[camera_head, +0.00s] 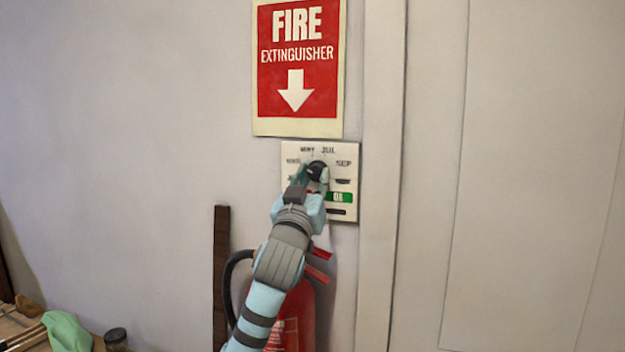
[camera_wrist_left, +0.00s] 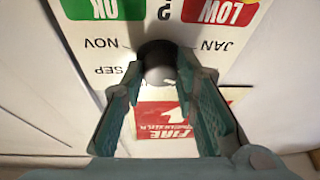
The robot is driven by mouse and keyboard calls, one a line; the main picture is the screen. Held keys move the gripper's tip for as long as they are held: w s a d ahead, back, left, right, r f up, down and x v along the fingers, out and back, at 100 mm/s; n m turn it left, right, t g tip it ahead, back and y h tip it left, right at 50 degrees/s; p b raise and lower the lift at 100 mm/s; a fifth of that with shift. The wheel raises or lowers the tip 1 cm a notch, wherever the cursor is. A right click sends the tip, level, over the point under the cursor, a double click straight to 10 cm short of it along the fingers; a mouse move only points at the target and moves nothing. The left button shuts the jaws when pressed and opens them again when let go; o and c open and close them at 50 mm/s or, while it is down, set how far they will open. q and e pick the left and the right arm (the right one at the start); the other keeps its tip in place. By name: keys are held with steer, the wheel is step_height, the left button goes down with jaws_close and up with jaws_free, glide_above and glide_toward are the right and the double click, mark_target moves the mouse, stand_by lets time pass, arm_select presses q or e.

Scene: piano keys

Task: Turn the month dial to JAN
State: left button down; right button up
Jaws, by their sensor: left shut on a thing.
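The month dial is a dark round knob (camera_head: 317,168) on a white wall panel (camera_head: 348,163). My left gripper (camera_head: 314,176) is shut on the knob, a finger on either side. In the left wrist view the knob (camera_wrist_left: 158,58) sits between the fingertips of the left gripper (camera_wrist_left: 160,75). There the panel (camera_wrist_left: 110,40) appears upside down, with JAN, NOV and SEP readable. I cannot tell which month the dial points to. My right gripper is not in view.
A red fire extinguisher sign (camera_head: 298,70) hangs above the panel. A red extinguisher (camera_head: 300,318) stands below, partly behind my left arm. A dark vertical strip (camera_head: 221,275) is to its left. A door frame (camera_head: 381,180) runs close to the panel's right. Clutter (camera_head: 66,331) lies at lower left.

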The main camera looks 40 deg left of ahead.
arm_select(q)
steer(key=shift+n, duration=0.3)
steer(key=shift+n+y+b, duration=0.3)
steer(key=shift+n, duration=0.2)
steer(key=shift+d+n+g+y+b, duration=0.1)
steer(key=shift+n+g+y+b, duration=0.25)
steer(key=shift+n, duration=0.45)
steer(key=n+g+y+b, duration=0.1)
steer(key=n, duration=0.2)
steer(key=shift+g, duration=0.25)
steer(key=shift+w+d+r+n+g+y+b, duration=0.15)
steer(key=shift+n+g+y, duration=0.35)
steer(key=shift+n, duration=1)
steer(key=shift+s+r+n+g+y+b, duration=0.15)
steer(key=shift+n+g, duration=0.55)
steer(key=shift+n, duration=0.8)
steer(key=shift+w, duration=0.1)
steer(key=c, duration=1.3)
jaws_free()
steer(key=shift+f, duration=0.1)
